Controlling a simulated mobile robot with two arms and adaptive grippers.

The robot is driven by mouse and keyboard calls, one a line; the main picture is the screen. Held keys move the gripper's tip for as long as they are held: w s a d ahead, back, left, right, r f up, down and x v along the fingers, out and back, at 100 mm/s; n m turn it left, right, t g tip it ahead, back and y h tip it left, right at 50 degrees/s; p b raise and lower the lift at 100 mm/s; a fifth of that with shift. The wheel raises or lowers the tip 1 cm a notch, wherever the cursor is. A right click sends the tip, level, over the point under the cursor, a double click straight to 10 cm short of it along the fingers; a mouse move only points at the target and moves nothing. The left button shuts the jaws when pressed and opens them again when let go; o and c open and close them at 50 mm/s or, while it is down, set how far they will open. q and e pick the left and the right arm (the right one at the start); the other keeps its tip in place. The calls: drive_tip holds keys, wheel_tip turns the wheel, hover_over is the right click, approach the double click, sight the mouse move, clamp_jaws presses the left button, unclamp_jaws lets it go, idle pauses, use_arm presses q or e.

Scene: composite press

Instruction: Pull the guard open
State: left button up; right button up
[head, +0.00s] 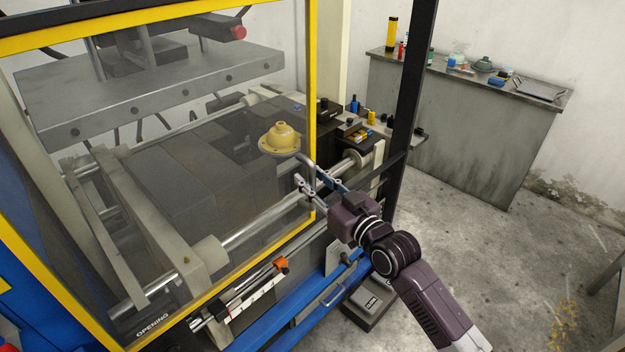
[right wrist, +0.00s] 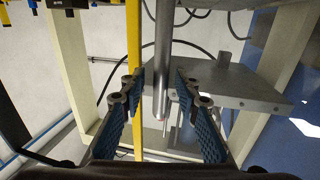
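The guard is a clear panel in a yellow frame (head: 310,80), standing across the front of the press at the left of the head view. A curved metal handle (head: 306,161) is on its right edge. My right gripper (head: 311,180) is at that handle, with its fingers apart. In the right wrist view the gripper (right wrist: 160,88) is open, with blue-padded fingers either side of the handle bar (right wrist: 162,55). A gap shows on both sides of the bar. The yellow frame (right wrist: 135,45) runs beside the bar, near the left finger. My left gripper is not in view.
A dark post (head: 408,110) stands right of my right gripper. Behind the panel are a grey platen (head: 150,95) and a yellow domed part (head: 281,138). A grey bench (head: 460,130) is along the back wall. The floor (head: 520,270) at the right is mostly clear.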

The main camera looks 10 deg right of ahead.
drive_tip(key=shift+s+d, duration=0.1)
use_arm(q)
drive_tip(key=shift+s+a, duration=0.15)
use_arm(e)
drive_tip(key=v, duration=1.1)
drive_tip(key=shift+s, duration=0.35)
drive_tip(key=shift+d, duration=0.1)
